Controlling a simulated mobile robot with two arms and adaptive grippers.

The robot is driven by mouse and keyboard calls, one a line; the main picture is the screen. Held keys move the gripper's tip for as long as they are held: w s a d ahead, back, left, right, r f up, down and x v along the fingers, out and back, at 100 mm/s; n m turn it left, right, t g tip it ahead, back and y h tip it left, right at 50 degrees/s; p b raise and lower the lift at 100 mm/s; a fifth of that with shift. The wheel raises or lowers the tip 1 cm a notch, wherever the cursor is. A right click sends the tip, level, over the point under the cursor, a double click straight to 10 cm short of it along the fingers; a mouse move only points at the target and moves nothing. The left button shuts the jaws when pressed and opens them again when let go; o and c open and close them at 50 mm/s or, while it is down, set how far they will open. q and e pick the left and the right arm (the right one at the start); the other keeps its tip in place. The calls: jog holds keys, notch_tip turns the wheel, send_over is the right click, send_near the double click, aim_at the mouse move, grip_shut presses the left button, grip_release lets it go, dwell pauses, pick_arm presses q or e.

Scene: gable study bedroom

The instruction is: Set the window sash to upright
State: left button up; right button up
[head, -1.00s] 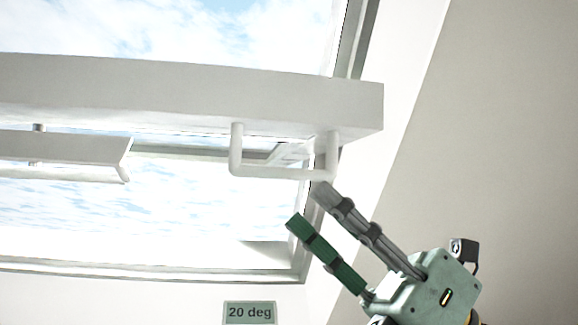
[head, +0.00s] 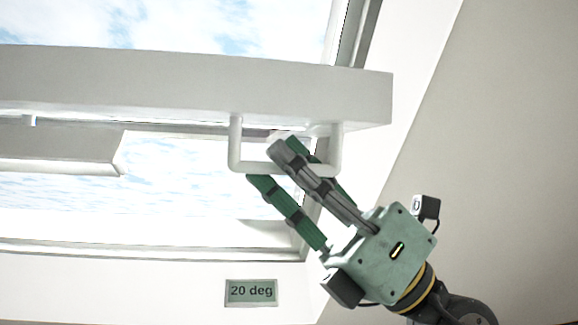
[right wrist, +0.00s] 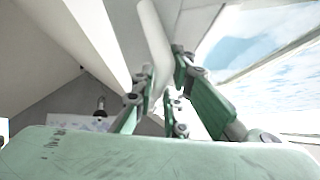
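The window sash (head: 180,85) is tilted, its thick white rail crossing the upper part of the head view. A white U-shaped handle (head: 235,150) hangs from the rail near its right end. My right gripper (head: 272,165) is at the handle, with its grey and green fingers on both sides of the crossbar. The fingers look spread, and I cannot tell whether they touch the bar. In the right wrist view the fingers (right wrist: 163,82) stand apart with a white length of the window between them. My left gripper is not in view.
A "20 deg" sign (head: 251,292) is on the wall below the window. The window frame (head: 150,250) runs under the opening, and a grey-white panel (head: 60,145) shows at left. A sloped beige wall (head: 490,130) fills the right side.

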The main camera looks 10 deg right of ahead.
grip_shut()
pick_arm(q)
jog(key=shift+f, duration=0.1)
pick_arm(e)
jog(key=shift+f, duration=0.15)
jog(key=shift+w+f+n+b, duration=0.35)
jog(key=shift+f+b, duration=0.2)
jog(key=shift+b, duration=0.2)
pick_arm(q)
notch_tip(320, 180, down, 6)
jog(key=b, duration=0.4)
jog(key=shift+b, duration=0.4)
pick_arm(e)
jog(key=w+f+n+g, duration=0.6)
jog(key=w+f, duration=0.7)
jog(key=w, duration=0.3)
jog(key=shift+w+f+h, duration=0.15)
jog(key=shift+h, duration=0.15)
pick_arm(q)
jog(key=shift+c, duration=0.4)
